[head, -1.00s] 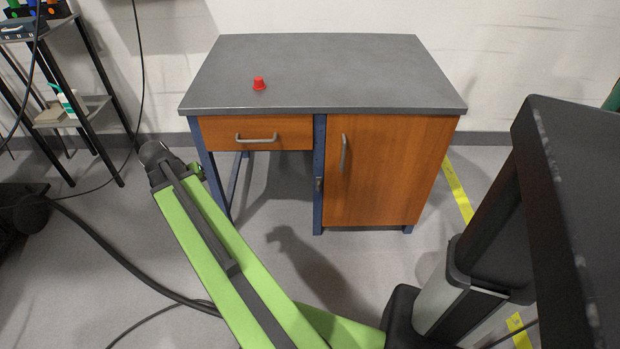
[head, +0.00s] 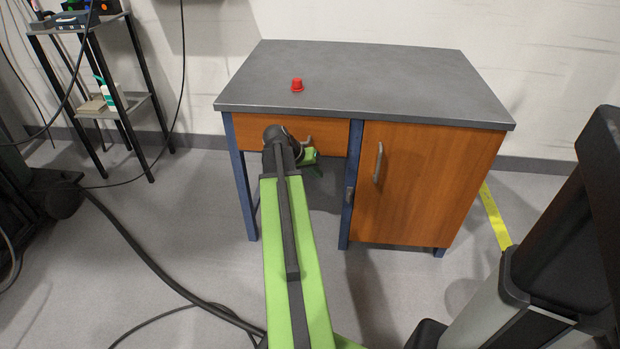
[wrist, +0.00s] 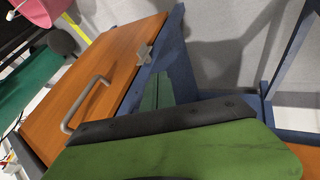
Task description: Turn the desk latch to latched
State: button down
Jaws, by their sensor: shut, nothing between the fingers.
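The desk latch (head: 349,195) is a small grey metal piece on the blue post between the drawer and the cabinet door. In the wrist view the latch (wrist: 143,54) shows beside the orange door's edge. Whether it is latched is too small to tell. My gripper (head: 311,158) is in front of the drawer, left of the latch and apart from it. It is shut and empty, mostly hidden behind my wrist. A green part of my gripper with a dark edge fills the lower wrist view; its fingertips do not show clearly.
The desk (head: 365,85) has a grey top with a red cup-like object (head: 297,85) on it. The drawer (head: 240,132) and the cabinet door (head: 425,185) look closed; the door has a grey handle (head: 378,162). A black shelf rack (head: 140,103) stands at left. Cables cross the floor.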

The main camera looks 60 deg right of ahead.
jog(key=s+d+f+b, duration=0.7)
jog(key=f+b, duration=0.1)
jog(key=f, duration=0.1)
jog(key=shift+f, duration=0.25)
